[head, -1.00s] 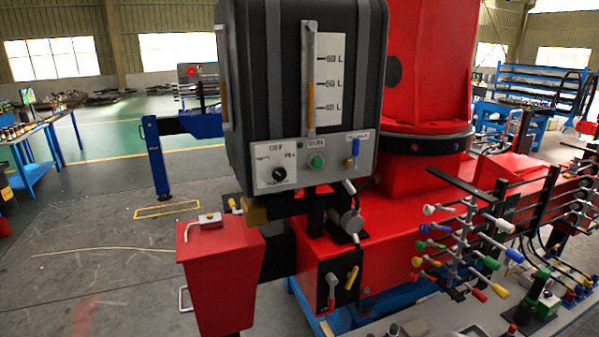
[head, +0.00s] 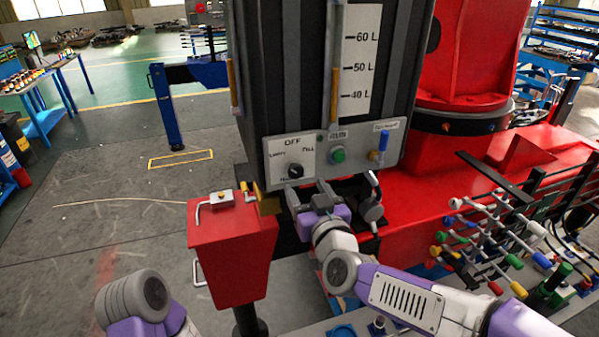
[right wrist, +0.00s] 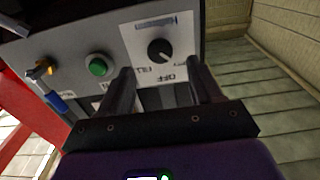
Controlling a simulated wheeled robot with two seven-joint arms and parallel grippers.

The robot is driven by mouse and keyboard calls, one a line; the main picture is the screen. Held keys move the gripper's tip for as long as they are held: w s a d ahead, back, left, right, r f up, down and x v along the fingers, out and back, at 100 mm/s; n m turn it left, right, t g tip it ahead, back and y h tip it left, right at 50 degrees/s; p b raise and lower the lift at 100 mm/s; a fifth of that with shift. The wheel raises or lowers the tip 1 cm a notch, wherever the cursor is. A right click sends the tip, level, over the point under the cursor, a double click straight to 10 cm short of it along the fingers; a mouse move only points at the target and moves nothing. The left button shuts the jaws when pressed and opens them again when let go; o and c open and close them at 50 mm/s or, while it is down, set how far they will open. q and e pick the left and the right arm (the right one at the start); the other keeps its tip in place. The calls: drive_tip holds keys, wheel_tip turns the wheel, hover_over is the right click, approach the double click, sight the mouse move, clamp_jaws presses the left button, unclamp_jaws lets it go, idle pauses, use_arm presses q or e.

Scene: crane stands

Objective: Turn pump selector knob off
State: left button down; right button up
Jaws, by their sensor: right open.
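The pump selector knob (head: 295,171) is small, black and round, on a white label plate (head: 277,150) at the lower left of the tank's grey control panel. OFF is printed above it and FILL to its upper right; its pointer is too small to read surely. My right gripper (head: 308,189) is open and empty, just below the panel near the knob. In the right wrist view the knob (right wrist: 160,51) shows beyond and between the two fingers (right wrist: 160,74), apart from them. Part of my left arm shows at lower left; its gripper is out of view.
A green RUN button (head: 338,155) and a blue-handled valve (head: 383,143) sit right of the knob on the panel. The dark tank (head: 285,70) rises above. A red box (head: 232,250) stands below left. Coloured levers (head: 470,235) stand at right.

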sight(297, 174)
drive_tip(key=shift+p+x, duration=0.4)
drive_tip(key=shift+x, duration=2.35)
drive_tip(key=shift+c, duration=0.4)
drive_tip(key=c, duration=1)
